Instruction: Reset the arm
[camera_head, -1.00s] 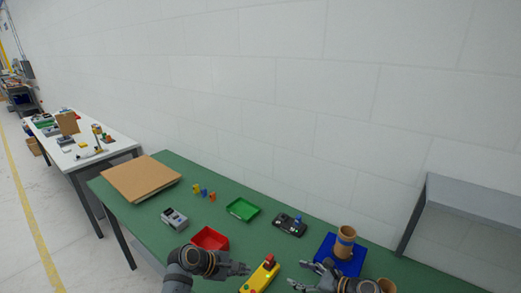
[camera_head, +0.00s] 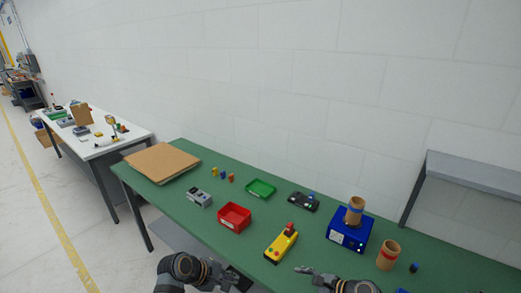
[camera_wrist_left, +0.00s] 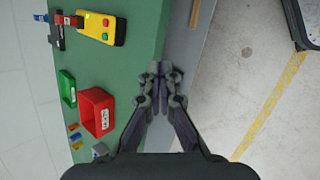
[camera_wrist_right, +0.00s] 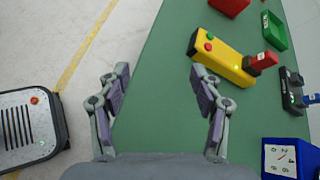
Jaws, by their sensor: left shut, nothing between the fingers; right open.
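My left gripper (camera_head: 233,279) is at the table's front edge in the head view, below the red bin. In the left wrist view my left gripper (camera_wrist_left: 160,75) has its fingers together with nothing between them, over the table edge. My right gripper (camera_head: 312,272) is low in the head view, right of the yellow control box. In the right wrist view my right gripper (camera_wrist_right: 158,85) has its fingers wide apart and empty, above the green table's edge. The yellow control box (camera_head: 281,244) with a red piece at its end lies on the table, apart from both grippers.
The green table (camera_head: 300,222) holds a red bin (camera_head: 235,217), a green tray (camera_head: 261,188), a black device (camera_head: 303,202), a blue box (camera_head: 347,234) with a brown cylinder (camera_head: 355,210) on it, and another brown cylinder (camera_head: 388,255). Cardboard (camera_head: 161,161) lies at the left.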

